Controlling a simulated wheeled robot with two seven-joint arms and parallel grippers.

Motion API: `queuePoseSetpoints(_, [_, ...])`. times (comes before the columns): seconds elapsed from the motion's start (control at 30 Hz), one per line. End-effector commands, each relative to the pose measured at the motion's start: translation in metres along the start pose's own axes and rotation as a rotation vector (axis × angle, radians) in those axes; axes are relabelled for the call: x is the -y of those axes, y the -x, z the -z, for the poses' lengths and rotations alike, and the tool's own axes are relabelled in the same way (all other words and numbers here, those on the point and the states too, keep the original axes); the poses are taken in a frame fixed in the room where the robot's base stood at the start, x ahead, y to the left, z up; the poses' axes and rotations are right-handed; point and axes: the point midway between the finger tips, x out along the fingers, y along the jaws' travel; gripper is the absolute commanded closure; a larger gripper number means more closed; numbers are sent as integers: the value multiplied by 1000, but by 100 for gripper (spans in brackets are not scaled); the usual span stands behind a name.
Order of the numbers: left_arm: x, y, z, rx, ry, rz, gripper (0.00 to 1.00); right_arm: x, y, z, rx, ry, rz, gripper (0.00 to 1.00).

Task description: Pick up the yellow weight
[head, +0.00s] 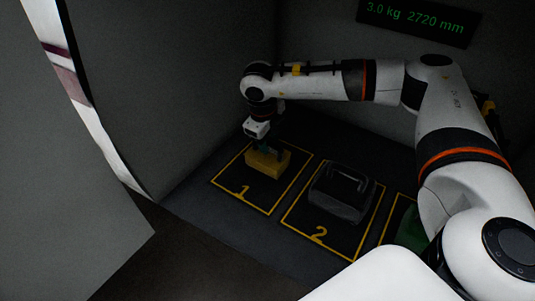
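The yellow weight (267,164) sits on the floor inside the yellow-outlined square marked 1. My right gripper (267,147) points down at the top of the weight, with its fingertips at or just above the weight's upper part. The fingers are small and dark here, so I cannot tell whether they are open or closed on it. The weight's top is partly hidden by the gripper. My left gripper is not in view.
A dark grey weight with a handle (343,192) stands in square 2. A green weight (411,228) shows partly behind my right arm in another outlined square. Grey walls enclose the back and left. A display (417,20) reads "3.0 kg 2720 mm".

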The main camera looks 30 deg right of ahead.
Motion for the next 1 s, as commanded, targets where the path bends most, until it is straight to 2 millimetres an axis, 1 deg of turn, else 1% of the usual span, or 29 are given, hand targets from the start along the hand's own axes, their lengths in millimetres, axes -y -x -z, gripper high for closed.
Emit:
queuePoseSetpoints(0.03, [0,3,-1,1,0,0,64,0,-5,0,2,1,0,61])
queuePoseSetpoints(0.13, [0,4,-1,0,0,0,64,0,-14,0,0,1,0,61])
queuePoseSetpoints(0.37, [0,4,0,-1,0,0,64,1,-16,1,-1,2,0,61])
queuePoseSetpoints(0.4, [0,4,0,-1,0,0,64,1,-16,1,-1,2,0,64])
queuePoseSetpoints(0.47, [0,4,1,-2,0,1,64,1,-16,1,-1,1,0,74])
queuePoseSetpoints(0.6, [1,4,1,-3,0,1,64,1,-16,1,-1,1,0,97])
queuePoseSetpoints(0.63, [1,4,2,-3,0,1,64,1,-16,1,-1,1,0,100])
queuePoseSetpoints(1.0, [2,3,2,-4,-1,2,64,0,-14,1,-4,0,-1,100])
